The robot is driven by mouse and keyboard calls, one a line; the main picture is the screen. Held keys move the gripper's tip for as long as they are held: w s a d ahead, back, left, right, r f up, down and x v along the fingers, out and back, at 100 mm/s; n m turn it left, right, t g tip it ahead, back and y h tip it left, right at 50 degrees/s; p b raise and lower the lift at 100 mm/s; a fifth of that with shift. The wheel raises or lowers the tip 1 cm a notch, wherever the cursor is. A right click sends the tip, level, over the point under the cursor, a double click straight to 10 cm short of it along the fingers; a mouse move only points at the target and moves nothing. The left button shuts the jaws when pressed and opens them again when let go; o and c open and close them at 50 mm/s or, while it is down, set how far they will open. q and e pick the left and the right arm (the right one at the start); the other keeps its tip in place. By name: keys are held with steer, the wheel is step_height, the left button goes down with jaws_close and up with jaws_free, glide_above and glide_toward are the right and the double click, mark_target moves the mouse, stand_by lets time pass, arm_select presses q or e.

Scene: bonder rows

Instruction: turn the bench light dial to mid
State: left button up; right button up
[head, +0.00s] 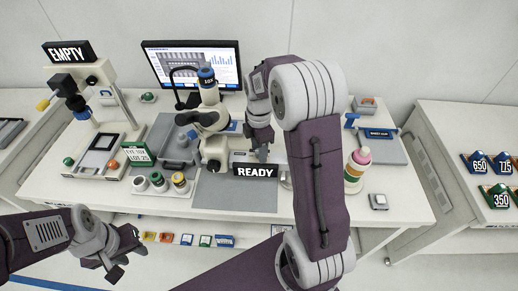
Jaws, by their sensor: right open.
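I cannot clearly make out the bench light dial. A small pale box (242,156) stands behind the READY sign (255,171), partly hidden by my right gripper. A round silver edge (285,181) shows beside the sign, mostly covered by my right arm. My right gripper (262,153) points down just behind the sign, at the right of the microscope (212,122). It is open, and I cannot tell whether it touches anything. My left gripper (128,262) is off the bench's front left edge, with its fingers apart and empty.
The white bench (400,205) holds a monitor (192,62), a stand with an EMPTY sign (70,52), small jars (158,182), a pink-topped bottle (356,168) and a grey device (379,201). A grey mat (225,192) has clear room. Another table (455,140) stands right.

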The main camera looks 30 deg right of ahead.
jaws_close()
